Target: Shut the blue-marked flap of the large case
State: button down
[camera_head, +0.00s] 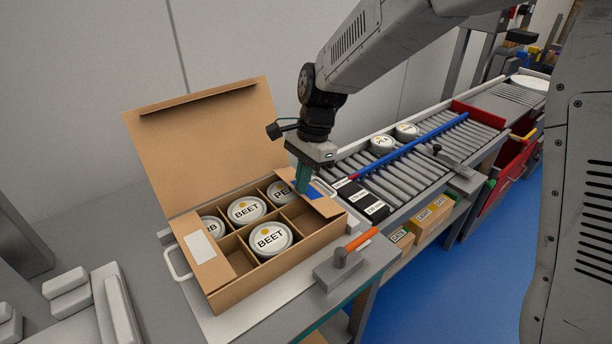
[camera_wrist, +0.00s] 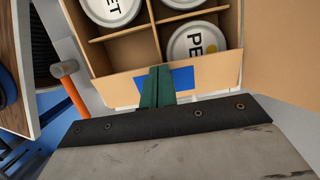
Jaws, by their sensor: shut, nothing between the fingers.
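The large case (camera_head: 231,279) is a brown cardboard box with dividers, standing on the grey bench. Its big lid (camera_head: 210,140) stands up at the back. The blue-marked flap (camera_head: 325,207) at the right end lies folded inward over the end cells; its blue patch also shows in the wrist view (camera_wrist: 182,78). A flap with a white patch (camera_head: 200,248) lies inward at the left end. Several white tubs stand in the cells, among them a BEET tub (camera_head: 270,238) and a PE-lettered tub (camera_wrist: 197,42). My gripper (camera_head: 303,190) is shut and empty, its green fingertips at the blue patch; contact is unclear.
A roller conveyor (camera_head: 400,170) with a blue rail and tubs runs to the right. Dark labelled blocks (camera_head: 362,199) lie at its near end. White blocks (camera_head: 70,293) lie at the left.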

aim_at(310, 199)
jog(key=shift+s+a+f, duration=0.25)
jog(key=shift+a+f, duration=0.1)
jog(key=shift+f, duration=0.3)
jog(key=shift+r, duration=0.1)
notch_tip(310, 199, up, 15)
jog(key=s+d+f+n+t+h, duration=0.1)
jog(key=s+d+n, duration=1)
jog(key=s+d, duration=1.3)
jog(key=shift+s+f+t+h, duration=0.4)
jog(key=shift+s+t+h, duration=0.3)
jog(key=shift+s+t, duration=0.45)
jog(key=shift+s+g, duration=0.1)
jog(key=shift+g, duration=0.15)
